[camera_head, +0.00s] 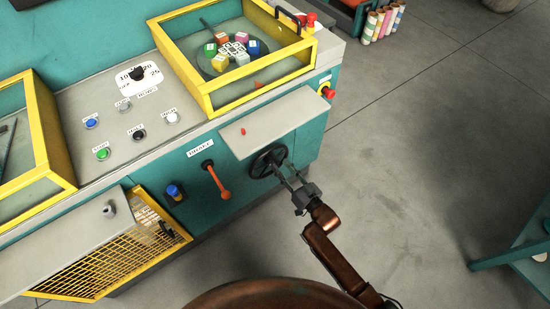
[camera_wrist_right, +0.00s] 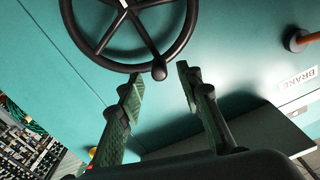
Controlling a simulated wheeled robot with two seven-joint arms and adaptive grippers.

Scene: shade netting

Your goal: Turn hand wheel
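The black hand wheel (camera_head: 268,161) is mounted on the teal front of the machine, below a grey shelf. In the right wrist view the wheel (camera_wrist_right: 188,30) shows its dark rim, its spokes and a small rounded knob (camera_wrist_right: 159,70) at the rim's edge nearest my gripper. My right gripper (camera_head: 284,170) is at the wheel's lower right. In the wrist view its two fingers (camera_wrist_right: 159,79) are apart, with the knob in line with the gap at their tips. I cannot tell whether the fingers touch it. My left gripper is not in view.
An orange brake lever (camera_head: 218,182) stands left of the wheel. The grey shelf (camera_head: 275,118) juts out above it. A red button (camera_head: 328,93) is on the machine's right end. A yellow mesh guard (camera_head: 115,262) sticks out at lower left.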

